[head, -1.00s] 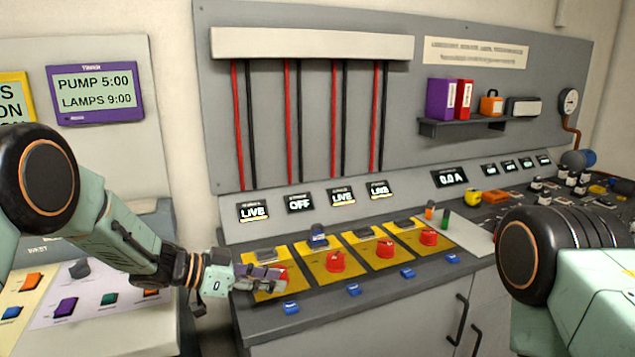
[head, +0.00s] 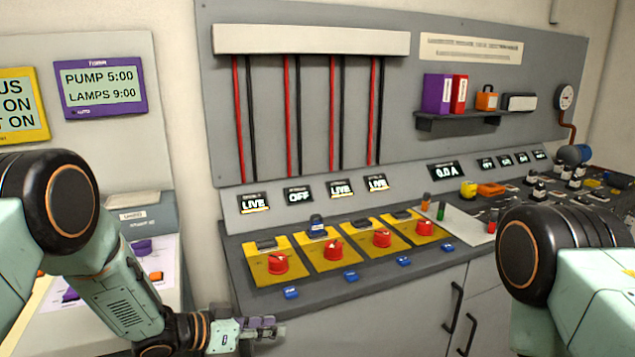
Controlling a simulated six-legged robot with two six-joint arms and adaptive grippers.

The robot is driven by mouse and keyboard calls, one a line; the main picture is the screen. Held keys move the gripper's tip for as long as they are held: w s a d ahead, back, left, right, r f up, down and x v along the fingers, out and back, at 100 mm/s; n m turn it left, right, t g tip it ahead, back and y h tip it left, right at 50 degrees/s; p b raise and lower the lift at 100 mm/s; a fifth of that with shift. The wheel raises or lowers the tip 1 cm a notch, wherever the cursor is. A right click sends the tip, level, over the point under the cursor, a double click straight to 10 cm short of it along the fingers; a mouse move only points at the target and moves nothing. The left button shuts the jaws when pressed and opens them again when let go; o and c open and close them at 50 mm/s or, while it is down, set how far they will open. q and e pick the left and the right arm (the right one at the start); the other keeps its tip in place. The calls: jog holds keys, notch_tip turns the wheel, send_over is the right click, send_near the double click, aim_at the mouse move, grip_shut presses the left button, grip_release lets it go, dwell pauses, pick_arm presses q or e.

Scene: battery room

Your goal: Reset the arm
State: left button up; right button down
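My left arm comes in from the left, and its gripper (head: 262,327) hangs low in front of the grey bench's front edge, below the leftmost yellow plate. The fingers seem to hold nothing, but how far apart they are is unclear. My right arm shows only as a dark joint and a pale green link at the right edge. Its gripper is out of view. The bench has yellow plates with red knobs, the leftmost red knob (head: 278,262) now in plain sight. The small displays above read LIVE (head: 254,203), OFF (head: 299,196), LIVE and LIVE.
Blue tags (head: 291,293) lie along the bench's front edge (head: 330,290). Cabinet doors with black handles (head: 453,306) are below. A side console (head: 140,262) stands at the left. A shelf (head: 458,120) holds purple and red binders. The bench's right part is crowded with small parts.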

pick_arm(q)
jog(key=s+a+f+n+g+y+b, duration=0.1)
jog(key=s+a+f+n+y, duration=0.2)
jog(key=s+f, duration=0.55)
jog(key=s+a+f+n+g+y+b, duration=0.1)
jog(key=s+a+f+n+y, duration=0.2)
jog(key=s+f, duration=0.6)
jog(key=s+a+n+g+y, duration=0.1)
jog(key=s+a+g+y, duration=0.1)
jog(key=s, duration=0.9)
jog(key=s+a+n+g+y, duration=0.1)
jog(key=s+a+g+y, duration=0.1)
jog(key=s, duration=1)
jog(key=a+g, duration=0.1)
jog(key=a, duration=0.1)
jog(key=shift+s+a+f+n+y+b, duration=0.15)
jog(key=shift+a+f+n+y+b, duration=0.15)
jog(key=shift+a+f+n, duration=0.1)
